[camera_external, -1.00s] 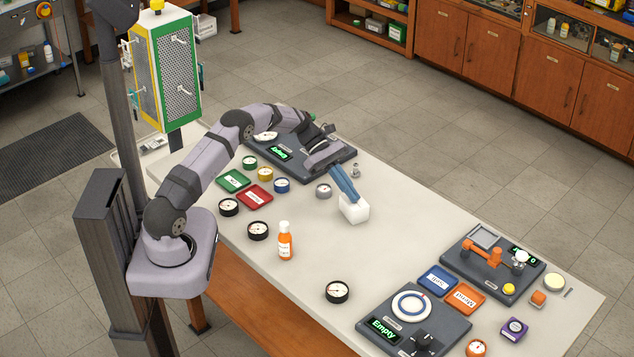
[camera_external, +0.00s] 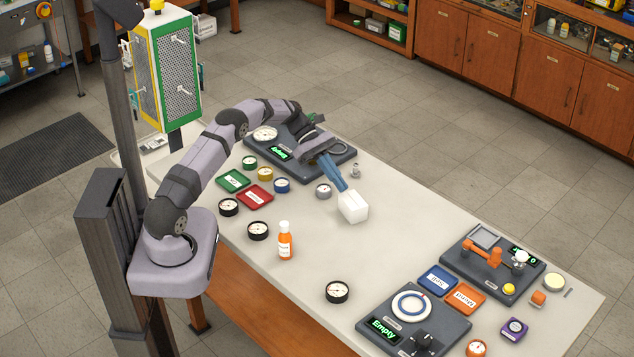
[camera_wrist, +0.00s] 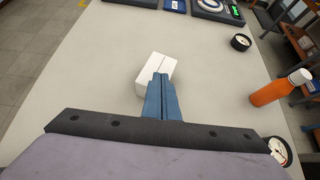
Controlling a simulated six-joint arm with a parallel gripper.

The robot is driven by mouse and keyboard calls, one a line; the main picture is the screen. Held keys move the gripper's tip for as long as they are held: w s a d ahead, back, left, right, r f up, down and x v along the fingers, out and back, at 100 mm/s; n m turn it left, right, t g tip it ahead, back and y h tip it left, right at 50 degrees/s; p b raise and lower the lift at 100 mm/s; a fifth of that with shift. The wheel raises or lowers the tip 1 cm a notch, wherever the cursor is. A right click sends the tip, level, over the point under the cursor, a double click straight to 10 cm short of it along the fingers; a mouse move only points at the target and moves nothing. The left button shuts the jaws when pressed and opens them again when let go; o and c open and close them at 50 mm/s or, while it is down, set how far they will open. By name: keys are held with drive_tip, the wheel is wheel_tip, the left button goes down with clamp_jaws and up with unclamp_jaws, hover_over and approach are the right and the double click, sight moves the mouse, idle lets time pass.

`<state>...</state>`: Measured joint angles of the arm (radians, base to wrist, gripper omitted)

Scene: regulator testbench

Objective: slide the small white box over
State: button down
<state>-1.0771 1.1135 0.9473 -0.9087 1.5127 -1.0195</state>
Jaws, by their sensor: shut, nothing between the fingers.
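The small white box (camera_external: 353,207) stands on the light table, right of the middle of the work area. In the wrist view the box (camera_wrist: 150,68) lies just beyond my fingertips. My gripper (camera_external: 345,188) has blue fingers that are shut with nothing between them. The fingertips are at the upper left side of the box in the external view. In the wrist view the shut fingers (camera_wrist: 160,80) overlap the near right part of the box. I cannot tell whether they touch it.
An orange bottle (camera_external: 285,241) and a black gauge (camera_external: 337,292) stand toward the near edge. A grey gauge (camera_external: 323,191) is close left of the fingers. A small metal fitting (camera_external: 355,171) lies behind. The table right of the box is clear up to the dark stations.

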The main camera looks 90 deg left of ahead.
drive_tip(key=s+a+b, duration=0.2)
drive_tip(key=s+a, duration=0.3)
drive_tip(key=shift+s+a, duration=0.2)
drive_tip(key=w+d+r+m+g+y, duration=0.1)
drive_tip(key=w+d+m+g, duration=0.15)
drive_tip(key=d+m, duration=0.65)
drive_tip(key=w+d+m+g+y, duration=0.2)
drive_tip(key=d+g, duration=0.2)
drive_tip(key=d, duration=1.2)
drive_tip(key=s+d+m, duration=0.2)
drive_tip(key=d, duration=0.1)
drive_tip(key=s+d+m+g+y, duration=0.1)
drive_tip(key=s+d+m, duration=0.2)
drive_tip(key=d, duration=0.1)
drive_tip(key=s+d+m+y+p, duration=0.1)
drive_tip(key=s+d+m, duration=0.2)
drive_tip(key=shift+s+d+f+g, duration=0.2)
drive_tip(key=shift+d+g, duration=0.15)
drive_tip(key=s+d+f+m+y, duration=0.25)
drive_tip(key=s+d+m, duration=0.25)
drive_tip(key=s+m, duration=0.35)
wheel_tip(320, 180, down, 53)
drive_tip(key=s+b, duration=0.1)
drive_tip(key=b, duration=5.2)
drive_tip(key=shift+s+f, duration=0.2)
drive_tip(key=shift+s, duration=0.1)
